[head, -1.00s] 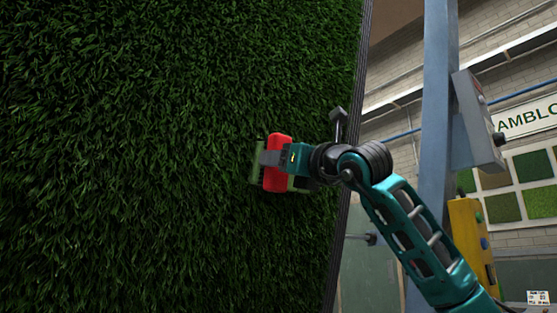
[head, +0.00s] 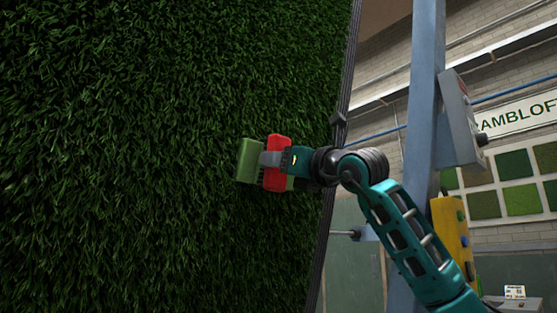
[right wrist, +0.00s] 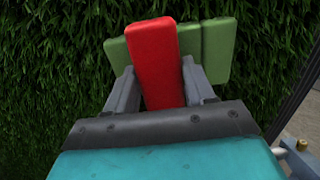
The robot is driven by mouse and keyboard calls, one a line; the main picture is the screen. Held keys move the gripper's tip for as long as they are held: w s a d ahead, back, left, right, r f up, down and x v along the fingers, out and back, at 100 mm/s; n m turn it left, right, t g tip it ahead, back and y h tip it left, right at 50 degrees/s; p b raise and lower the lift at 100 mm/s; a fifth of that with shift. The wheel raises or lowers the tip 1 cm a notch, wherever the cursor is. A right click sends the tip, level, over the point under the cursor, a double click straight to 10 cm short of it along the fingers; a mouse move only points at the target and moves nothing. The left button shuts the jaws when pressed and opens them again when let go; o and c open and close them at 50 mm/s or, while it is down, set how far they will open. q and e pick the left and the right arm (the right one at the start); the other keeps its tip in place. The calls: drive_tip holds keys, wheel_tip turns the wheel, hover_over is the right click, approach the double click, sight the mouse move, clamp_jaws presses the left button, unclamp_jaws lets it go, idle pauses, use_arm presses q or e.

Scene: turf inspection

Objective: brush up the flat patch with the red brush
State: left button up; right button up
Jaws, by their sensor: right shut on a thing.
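The red brush (head: 273,177) has a red handle and a green head (head: 247,160). In the head view it is in front of the right part of the upright turf panel (head: 150,150). My right gripper (head: 272,159) is shut on the red handle, one finger on each side, as the right wrist view shows. There the red handle (right wrist: 153,62) crosses the green head (right wrist: 217,52), which lies toward the turf. I cannot tell if the bristles touch the grass. No flat patch stands out clearly in the turf. My left gripper is not in view.
The panel's dark right edge (head: 331,190) is close to my right arm. Right of it stand a blue-grey post (head: 424,100) with a grey box (head: 460,120) and a yellow control box (head: 451,232). Turf samples (head: 516,165) hang on the back wall.

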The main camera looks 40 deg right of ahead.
drive_tip(key=shift+d, duration=0.8)
drive_tip(key=shift+w+d+p, duration=0.15)
drive_tip(key=shift+d+p, duration=0.55)
drive_tip(key=shift+d, duration=0.75)
drive_tip(key=shift+w+d+p, duration=0.15)
drive_tip(key=shift+d+p, duration=0.55)
drive_tip(key=shift+d, duration=0.7)
drive_tip(key=shift+a, duration=0.1)
drive_tip(key=shift+s+a+b, duration=0.2)
drive_tip(key=shift+a+b, duration=0.45)
drive_tip(key=shift+a, duration=2.3)
drive_tip(key=shift+a, duration=0.1)
